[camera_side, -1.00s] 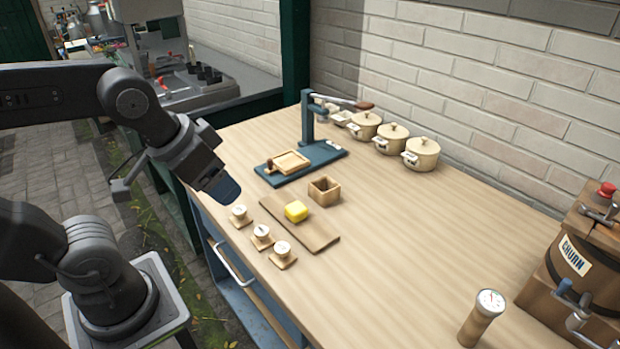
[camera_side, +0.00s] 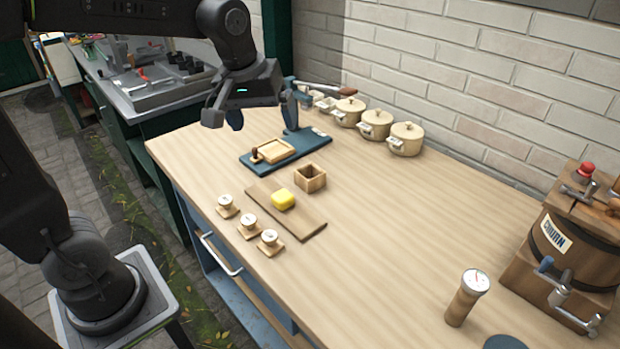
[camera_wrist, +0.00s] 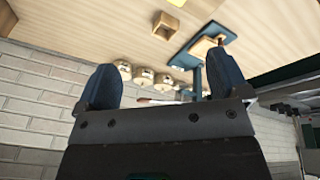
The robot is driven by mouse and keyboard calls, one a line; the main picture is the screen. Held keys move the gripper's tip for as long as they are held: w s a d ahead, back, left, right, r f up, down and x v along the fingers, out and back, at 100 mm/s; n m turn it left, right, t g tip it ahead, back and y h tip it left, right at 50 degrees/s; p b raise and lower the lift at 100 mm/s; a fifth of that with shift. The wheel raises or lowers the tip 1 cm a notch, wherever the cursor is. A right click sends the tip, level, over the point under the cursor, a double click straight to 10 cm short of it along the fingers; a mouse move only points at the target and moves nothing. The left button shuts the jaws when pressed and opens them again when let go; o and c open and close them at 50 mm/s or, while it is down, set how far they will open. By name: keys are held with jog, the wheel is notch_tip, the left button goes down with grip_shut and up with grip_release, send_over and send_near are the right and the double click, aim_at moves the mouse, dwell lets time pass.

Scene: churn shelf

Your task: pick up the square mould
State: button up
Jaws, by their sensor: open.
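The square mould looks to be the small open-topped wooden box (camera_side: 310,178), upright on the bench behind a wooden board (camera_side: 262,198). A yellow butter block (camera_side: 283,199) lies on that board. The box shows near the top of the wrist view (camera_wrist: 166,24). My gripper (camera_side: 262,114) is open and empty, up in the air to the left of and above the box. In the wrist view its two blue fingers (camera_wrist: 164,82) stand wide apart with nothing between them.
A blue press (camera_side: 292,140) with a wooden tray stands behind the box, close to my gripper. Several cream pots (camera_side: 375,125) line the brick wall. Several small stamps (camera_side: 249,224) sit along the front edge. A churn (camera_side: 565,250) and a gauge (camera_side: 468,295) stand right. The bench middle is clear.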

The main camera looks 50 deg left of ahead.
jog(key=w+a+f+n+g, duration=0.25)
jog(key=w+f+n, duration=0.2)
jog(key=w, duration=0.55)
jog(key=n, duration=0.6)
send_over(310, 176)
jog(key=s+d, duration=0.2)
jog(key=d, duration=0.1)
notch_tip(310, 176, down, 8)
jog(key=shift+m+g, duration=0.25)
jog(key=shift+g, duration=0.1)
jog(key=f, duration=0.7)
jog(key=shift+a+f, duration=0.2)
jog(key=shift+a, duration=0.05)
jog(key=shift+s+a+f, duration=0.1)
jog(key=shift+f, duration=3)
jog(key=c, duration=1)
jog(key=shift+r, duration=0.1)
